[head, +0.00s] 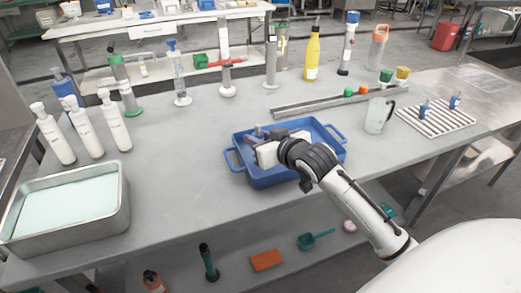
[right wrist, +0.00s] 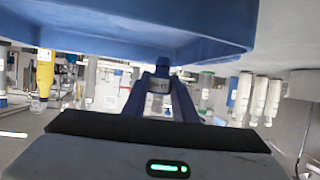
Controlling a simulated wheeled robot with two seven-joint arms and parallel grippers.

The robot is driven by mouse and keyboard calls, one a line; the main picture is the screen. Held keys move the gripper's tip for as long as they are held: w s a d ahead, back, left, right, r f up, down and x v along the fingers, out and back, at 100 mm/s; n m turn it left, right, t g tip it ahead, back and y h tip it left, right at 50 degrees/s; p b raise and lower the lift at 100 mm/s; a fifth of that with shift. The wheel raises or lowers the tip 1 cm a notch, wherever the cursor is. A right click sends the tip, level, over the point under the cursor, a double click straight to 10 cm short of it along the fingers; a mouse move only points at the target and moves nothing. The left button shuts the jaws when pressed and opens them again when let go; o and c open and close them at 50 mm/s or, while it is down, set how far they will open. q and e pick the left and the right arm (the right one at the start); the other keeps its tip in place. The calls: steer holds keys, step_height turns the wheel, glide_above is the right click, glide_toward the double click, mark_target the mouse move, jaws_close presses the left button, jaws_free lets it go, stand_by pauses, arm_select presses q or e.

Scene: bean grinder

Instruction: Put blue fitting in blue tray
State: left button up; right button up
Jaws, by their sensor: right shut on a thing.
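The blue tray (head: 270,182) sits on the grey bench in front of me, near its middle; its wall fills the upper part of the right wrist view (right wrist: 130,28). My right gripper (head: 259,138) is over the tray's left part, inside the outline of its rim. It is shut on a small fitting (right wrist: 159,88), with its two fingers (right wrist: 160,103) on either side. The fitting is mostly hidden in the head view, and whether it touches the tray floor cannot be told. My left gripper is out of view.
A striped rack (head: 437,118) with two small blue pieces stands at the right. White bottles (head: 84,130) and a metal basin (head: 65,208) are at the left. The bench left of the tray is clear.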

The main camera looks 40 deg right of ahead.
steer(key=shift+f, duration=1.85)
steer(key=shift+f, duration=0.15)
steer(key=o, duration=0.8)
steer(key=shift+c, duration=0.2)
steer(key=shift+r, duration=0.25)
steer(key=v, duration=1.2)
